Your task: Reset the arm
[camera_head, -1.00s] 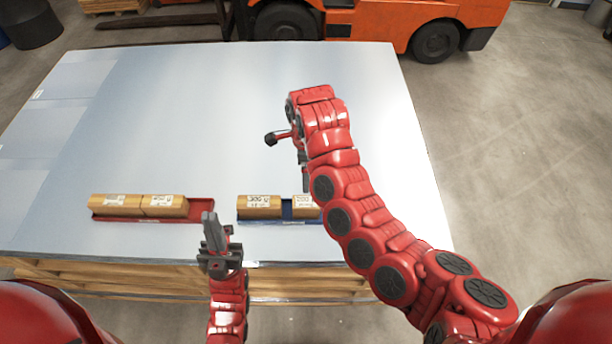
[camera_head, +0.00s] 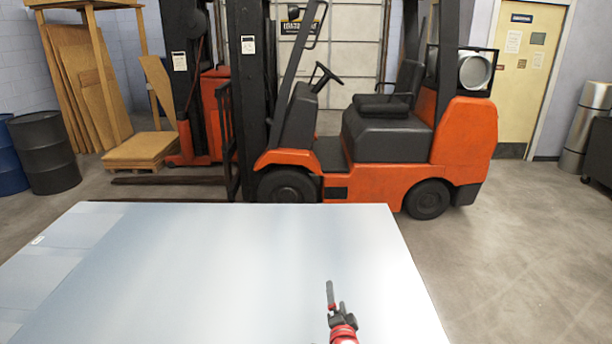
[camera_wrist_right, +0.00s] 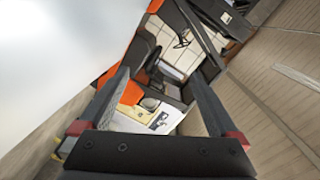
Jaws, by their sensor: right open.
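My right gripper (camera_head: 336,297) stands near the bottom of the head view, pointing up over the front right part of the sheet-covered table (camera_head: 220,270). In the right wrist view its two fingers (camera_wrist_right: 160,76) are spread apart with nothing between them. Beyond the fingers the tilted room shows. My left gripper is out of the head view. The trays and wooden blocks are not in view now.
An orange forklift (camera_head: 455,150) stands behind the table. A dark drum (camera_head: 42,155) and a wooden pallet (camera_head: 150,148) are at the left. The floor right of the table is clear.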

